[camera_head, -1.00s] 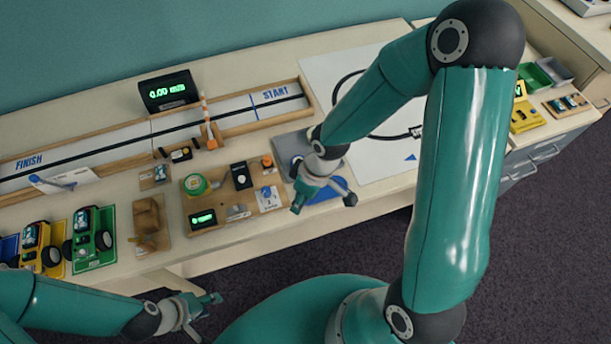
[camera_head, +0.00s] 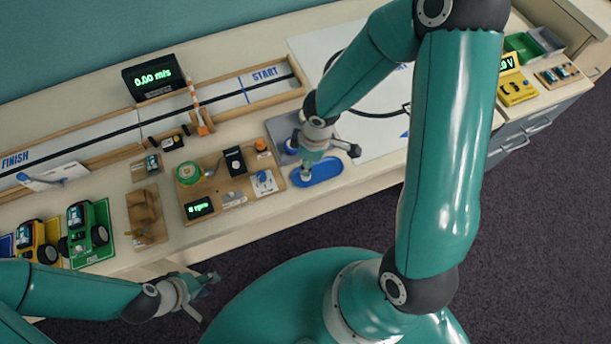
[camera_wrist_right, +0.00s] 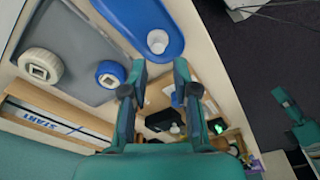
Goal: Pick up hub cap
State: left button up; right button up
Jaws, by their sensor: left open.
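A small white round piece (camera_wrist_right: 158,41), which looks like the hub cap, sits in the blue oval tray (camera_wrist_right: 139,14). The blue tray (camera_head: 325,176) also shows in the head view, at the table's front edge; there my right gripper (camera_head: 308,168) is over its left part and the cap cannot be made out. In the right wrist view my right gripper (camera_wrist_right: 160,78) is open, its fingers apart with nothing between them, and the white piece is beyond the fingertips. My left gripper (camera_head: 206,296) is open and empty, low in front of the table.
A grey mat (camera_wrist_right: 85,50) beside the tray holds a white wheel (camera_wrist_right: 40,66) and a blue wheel (camera_wrist_right: 110,73). A wooden board (camera_head: 217,202) with devices lies left of the tray. A wooden track (camera_head: 216,100) runs behind. A white sheet (camera_head: 370,140) lies right.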

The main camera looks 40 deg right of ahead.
jog(key=f+b, duration=0.1)
jog(key=f, duration=0.1)
jog(key=f+b, duration=0.1)
jog(key=f, duration=0.2)
jog(key=shift+w+f, duration=0.2)
jog(key=shift+f, duration=0.1)
jog(key=c, duration=0.5)
